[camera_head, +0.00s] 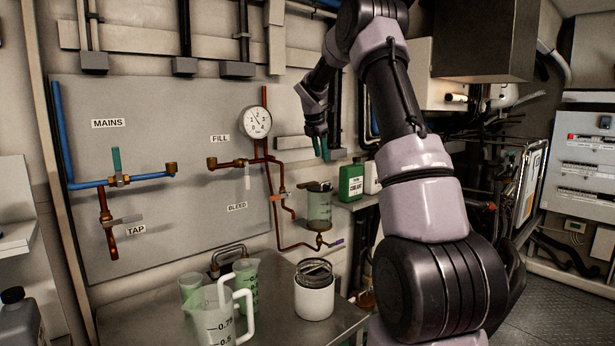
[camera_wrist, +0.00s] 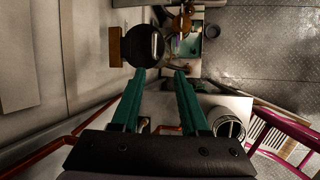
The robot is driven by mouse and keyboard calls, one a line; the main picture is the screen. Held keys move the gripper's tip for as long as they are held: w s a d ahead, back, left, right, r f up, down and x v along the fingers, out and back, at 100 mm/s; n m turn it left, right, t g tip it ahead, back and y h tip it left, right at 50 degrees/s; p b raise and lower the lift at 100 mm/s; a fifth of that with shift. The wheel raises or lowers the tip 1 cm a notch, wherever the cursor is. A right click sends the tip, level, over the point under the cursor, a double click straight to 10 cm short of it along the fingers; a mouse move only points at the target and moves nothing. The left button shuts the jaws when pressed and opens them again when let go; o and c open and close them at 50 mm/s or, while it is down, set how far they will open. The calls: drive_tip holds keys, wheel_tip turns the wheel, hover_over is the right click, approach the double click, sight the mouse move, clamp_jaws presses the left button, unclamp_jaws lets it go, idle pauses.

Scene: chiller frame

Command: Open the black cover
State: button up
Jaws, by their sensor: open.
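The black cover (camera_head: 319,187) sits flat on top of a clear cylinder (camera_head: 319,210) with greenish contents, mounted by the wall panel. In the wrist view a dark round top, seen from above, looks like this cover (camera_wrist: 143,47). My gripper (camera_head: 320,150) hangs above the cylinder with its teal fingers pointing down. In the wrist view my gripper (camera_wrist: 160,73) is open, with nothing between its fingers. The fingertips are just below the round top in that picture, apart from it or nearly so; I cannot tell the exact gap.
Copper pipes and a gauge (camera_head: 256,122) are on the wall panel left of the cylinder. A green coolant bottle (camera_head: 351,182) stands to the right. Below, a metal table holds a clear jug (camera_head: 215,322), beakers and a white pot (camera_head: 314,302).

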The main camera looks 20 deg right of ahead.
sight(323, 183)
drive_tip(key=shift+n, duration=0.4)
drive_tip(key=x, duration=0.8)
drive_tip(key=w+x, duration=0.1)
drive_tip(key=x, duration=0.3)
drive_tip(key=shift+w+a+r, duration=0.1)
drive_tip(key=shift+r, duration=0.05)
clamp_jaws()
idle(0.7)
